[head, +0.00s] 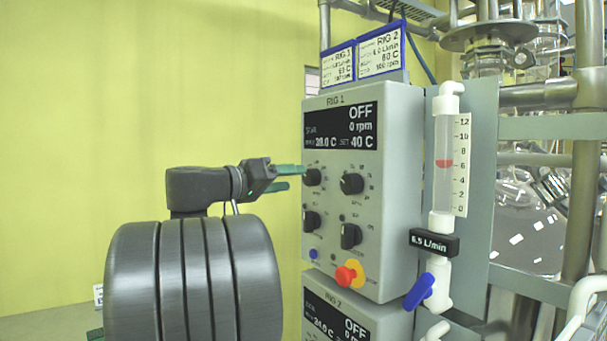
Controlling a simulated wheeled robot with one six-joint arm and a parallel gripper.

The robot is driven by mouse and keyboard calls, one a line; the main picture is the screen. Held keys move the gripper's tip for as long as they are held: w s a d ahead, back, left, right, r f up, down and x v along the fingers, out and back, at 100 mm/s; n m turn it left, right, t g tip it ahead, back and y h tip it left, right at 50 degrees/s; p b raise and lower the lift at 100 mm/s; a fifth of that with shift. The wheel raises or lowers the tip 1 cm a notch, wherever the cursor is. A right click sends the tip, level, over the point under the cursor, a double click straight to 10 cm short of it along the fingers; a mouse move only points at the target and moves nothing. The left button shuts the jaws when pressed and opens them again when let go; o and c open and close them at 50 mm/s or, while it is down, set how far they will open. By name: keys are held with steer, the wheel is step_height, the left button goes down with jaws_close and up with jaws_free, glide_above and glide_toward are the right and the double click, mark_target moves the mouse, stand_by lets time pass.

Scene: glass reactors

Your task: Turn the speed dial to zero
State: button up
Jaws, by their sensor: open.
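The RIG 1 control box (388,200) is a grey panel. Its display (341,127) reads OFF, 0 rpm and SET 40 C. Four black dials sit below it: upper left (312,177), upper right (352,184), lower left (311,220) and lower right (351,236). Their labels are too small to read, so I cannot tell which is the speed dial. My gripper (290,178) has green fingers, open and pointing right at the upper-left dial. The upper fingertip is very close to this dial; I cannot tell whether it touches.
A red knob on a yellow base (349,274) and a blue button (313,254) are low on the panel. A second box, RIG 2 (322,287), is below. A flow meter (444,165) with a blue valve handle (419,291) stands right. The space left of the panel is open.

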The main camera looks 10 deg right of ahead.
mark_target(306, 178)
steer(key=p+x, duration=0.1)
steer(key=x, duration=0.4)
steer(key=shift+a, duration=0.1)
steer(key=c, duration=1)
